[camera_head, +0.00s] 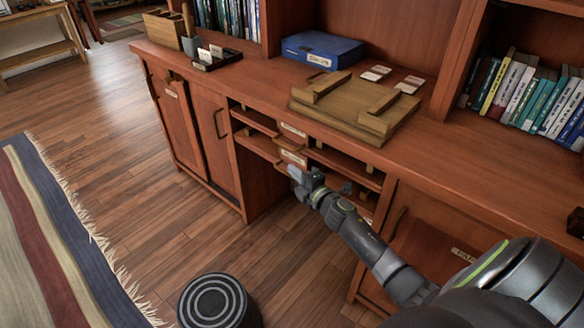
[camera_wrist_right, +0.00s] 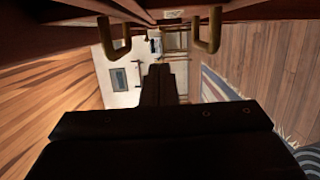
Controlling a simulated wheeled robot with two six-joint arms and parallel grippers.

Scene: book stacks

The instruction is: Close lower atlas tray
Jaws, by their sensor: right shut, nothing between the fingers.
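Below the counter, an open bay in the wooden cabinet holds shallow trays. At the left of the bay are an upper tray (camera_head: 255,122) and a lower tray (camera_head: 257,146), both standing out a little. White labels (camera_head: 292,157) sit beside them, too small to read, so I cannot tell which tray is the atlas one. My right gripper (camera_head: 294,173) is shut and empty in front of the bay, close to the lower label; contact is unclear. In the right wrist view its dark fingers (camera_wrist_right: 158,82) point between two brass handles (camera_wrist_right: 114,40). My left gripper is not in view.
The counter carries a blue box (camera_head: 321,49), a wooden stand (camera_head: 355,103), cards and a small card holder (camera_head: 217,58). Cabinet doors (camera_head: 208,140) flank the bay. A round dark stool (camera_head: 217,303) stands on the floor near a striped rug (camera_head: 60,240).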

